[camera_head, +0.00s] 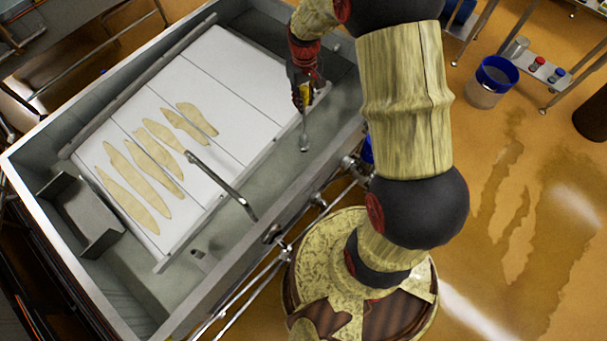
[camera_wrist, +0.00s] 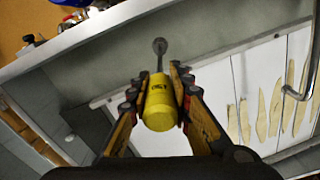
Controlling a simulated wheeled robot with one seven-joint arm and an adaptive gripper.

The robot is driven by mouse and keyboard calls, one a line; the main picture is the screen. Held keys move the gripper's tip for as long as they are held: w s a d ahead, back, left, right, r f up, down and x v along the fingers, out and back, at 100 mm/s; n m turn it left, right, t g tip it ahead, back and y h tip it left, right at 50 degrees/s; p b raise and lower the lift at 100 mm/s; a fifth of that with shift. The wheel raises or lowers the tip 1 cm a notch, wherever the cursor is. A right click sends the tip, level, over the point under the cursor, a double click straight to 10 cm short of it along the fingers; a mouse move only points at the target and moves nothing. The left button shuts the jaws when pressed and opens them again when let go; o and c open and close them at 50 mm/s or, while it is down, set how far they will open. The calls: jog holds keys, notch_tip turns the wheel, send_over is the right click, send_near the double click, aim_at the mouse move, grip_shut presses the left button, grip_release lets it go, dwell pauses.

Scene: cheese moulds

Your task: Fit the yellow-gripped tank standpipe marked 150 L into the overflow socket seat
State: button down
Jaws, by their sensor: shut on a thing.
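My gripper (camera_head: 302,95) is over the right part of the steel tank and shut on the standpipe. The standpipe (camera_head: 304,130) hangs below the fingers as a thin grey rod with a rounded lower end. In the wrist view its yellow grip (camera_wrist: 159,108) sits between my two fingertips (camera_wrist: 158,85), and the rod runs away to a round end (camera_wrist: 160,46). A small dark mark on the grip is too blurred to read. A small dark fitting (camera_head: 198,254) on the tank floor near the front may be the socket seat; I cannot tell for sure.
The tank (camera_head: 140,318) holds a white panelled board (camera_head: 235,75) with several tan patches. A bent metal pipe (camera_head: 222,182) crosses above its front edge. A blue-rimmed bucket (camera_head: 490,82) is on the floor at right.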

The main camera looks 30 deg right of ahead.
jog(key=b, duration=0.8)
send_over(304, 137)
notch_tip(304, 137, down, 9)
notch_tip(304, 137, down, 10)
jog(key=b, duration=0.2)
jog(key=shift+w+d+f+b, duration=0.1)
jog(key=shift+d+f+b, duration=0.1)
jog(key=shift+b, duration=0.2)
jog(key=shift+r, duration=0.1)
jog(key=c, duration=1.6)
grip_release()
jog(key=shift+a, duration=0.1)
